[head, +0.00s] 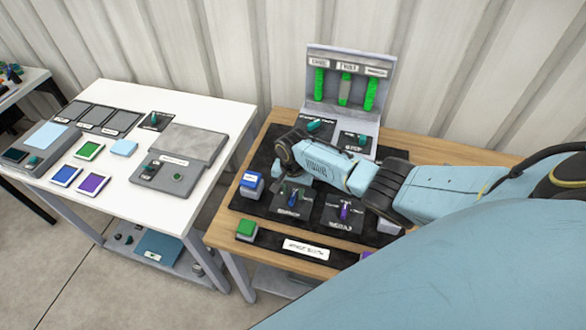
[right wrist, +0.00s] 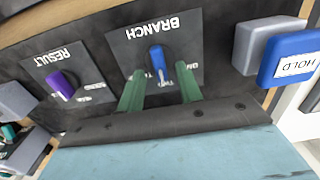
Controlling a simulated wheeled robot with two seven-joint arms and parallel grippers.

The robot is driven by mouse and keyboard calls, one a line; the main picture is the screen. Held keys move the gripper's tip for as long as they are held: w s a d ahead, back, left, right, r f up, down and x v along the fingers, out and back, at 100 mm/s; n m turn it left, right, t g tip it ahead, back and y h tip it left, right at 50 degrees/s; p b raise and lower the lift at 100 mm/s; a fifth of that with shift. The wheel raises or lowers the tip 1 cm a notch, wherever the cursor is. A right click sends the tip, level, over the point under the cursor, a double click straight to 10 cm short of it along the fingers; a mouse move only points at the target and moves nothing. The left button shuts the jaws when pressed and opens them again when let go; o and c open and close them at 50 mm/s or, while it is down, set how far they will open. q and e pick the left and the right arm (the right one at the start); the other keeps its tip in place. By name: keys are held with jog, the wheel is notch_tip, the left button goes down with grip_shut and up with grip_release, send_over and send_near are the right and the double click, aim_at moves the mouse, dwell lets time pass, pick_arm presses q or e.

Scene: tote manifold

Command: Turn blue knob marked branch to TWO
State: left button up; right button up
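The blue knob (right wrist: 157,60) sits on a dark panel marked BRANCH (right wrist: 155,28), which appears upside down in the right wrist view. Its long grip runs roughly up and down in that view, its lower end near a partly visible TWO label. My right gripper (right wrist: 160,71) is open, with one green finger on each side of the knob and a visible gap on both sides. In the head view my right gripper (head: 293,186) is over the branch panel (head: 283,206), and the knob is small and partly hidden there. My left gripper is not in view.
A purple knob (right wrist: 61,84) on the RESULT panel and a blue HOLD block (right wrist: 290,58) flank the branch panel. A rack with green columns (head: 344,89) stands behind. A white table (head: 225,108) with panels is at the left.

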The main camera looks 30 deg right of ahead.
aim_at(293, 196)
notch_tip(293, 196, up, 12)
jog(key=p, duration=0.1)
jog(key=shift+f+p, duration=0.15)
jog(key=shift+p, duration=0.2)
dwell(0.4)
